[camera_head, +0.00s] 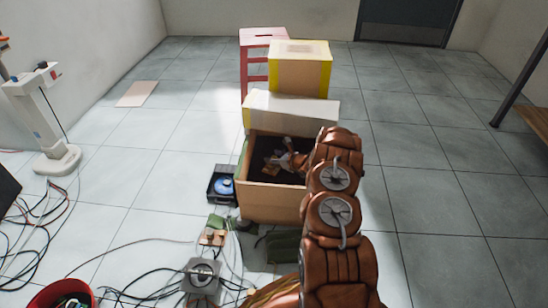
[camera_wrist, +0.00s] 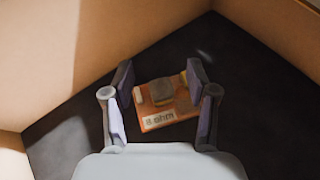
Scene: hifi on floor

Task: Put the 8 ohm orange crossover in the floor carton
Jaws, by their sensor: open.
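The orange crossover (camera_wrist: 153,119), a small board with a label reading "8 ohm", lies on the dark bottom of the floor carton (camera_wrist: 46,60) in the wrist view. My gripper (camera_wrist: 158,80) is open, with one finger on each side of the board; I cannot tell whether they touch it. In the head view the open carton (camera_head: 268,201) stands on the floor in the middle, and my gripper (camera_head: 280,158) reaches down inside it. My arm hides the carton's right side.
A closed yellow-edged box (camera_head: 299,72) and a red stool (camera_head: 247,52) stand behind the carton. A small dark tray with a blue item (camera_head: 224,187) sits left of it. Cables and a red bucket (camera_head: 62,293) lie at front left. The floor at right is clear.

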